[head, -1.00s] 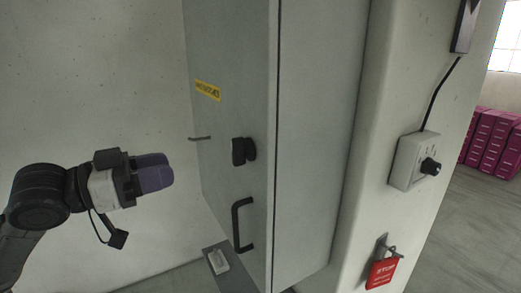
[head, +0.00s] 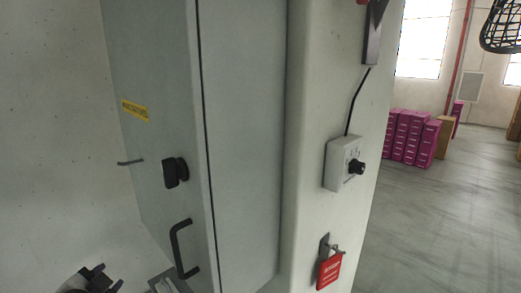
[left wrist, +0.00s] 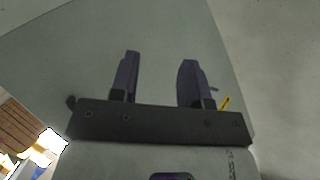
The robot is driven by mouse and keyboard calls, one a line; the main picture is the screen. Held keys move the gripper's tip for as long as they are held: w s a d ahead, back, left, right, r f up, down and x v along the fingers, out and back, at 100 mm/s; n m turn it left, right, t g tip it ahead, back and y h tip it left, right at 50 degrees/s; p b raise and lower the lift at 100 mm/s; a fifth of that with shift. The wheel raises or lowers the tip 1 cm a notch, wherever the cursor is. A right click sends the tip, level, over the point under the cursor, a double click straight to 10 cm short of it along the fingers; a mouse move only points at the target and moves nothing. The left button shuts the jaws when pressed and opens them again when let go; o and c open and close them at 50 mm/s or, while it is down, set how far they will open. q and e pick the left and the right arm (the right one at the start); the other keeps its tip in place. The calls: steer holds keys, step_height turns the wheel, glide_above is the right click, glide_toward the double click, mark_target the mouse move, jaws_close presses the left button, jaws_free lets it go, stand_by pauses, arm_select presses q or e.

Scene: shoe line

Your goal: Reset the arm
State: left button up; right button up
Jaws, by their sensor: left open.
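My left gripper shows in the left wrist view (left wrist: 160,75), its two dark purple fingers apart with nothing between them. A grey panel fills much of the view beyond the fingers. In the head view only a dark part of my left arm's end (head: 90,280) shows at the bottom left edge, below the grey cabinet; the fingers cannot be made out there. My right gripper is in neither view.
The grey cabinet (head: 240,130) has a black handle (head: 183,250) and a black knob (head: 175,172). A switch box (head: 342,163) and a red padlock tag (head: 329,271) are on the pale post. Magenta boxes (head: 407,135) stand behind at right, with open floor before them.

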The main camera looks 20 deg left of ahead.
arm_select(q)
steer(key=s+d+f+g+h, duration=0.2)
steer(key=s+d+f, duration=0.3)
steer(key=f, duration=0.5)
steer(key=s+d+f+g+h, duration=0.1)
steer(key=s+d+f+g, duration=0.1)
steer(key=d+f, duration=0.75)
steer(key=s+d+f+n+g+h, duration=0.1)
steer(key=s+d+f+g+h, duration=0.25)
steer(key=s+d+f, duration=0.8)
steer(key=w+a+p+v, duration=0.1)
steer(key=w+p+v, duration=0.1)
steer(key=p+v, duration=0.9)
steer(key=shift+a+r+g+p, duration=0.25)
steer(key=shift+r+g+p, duration=0.1)
steer(key=shift+r+p, duration=0.35)
steer(key=shift+s, duration=0.15)
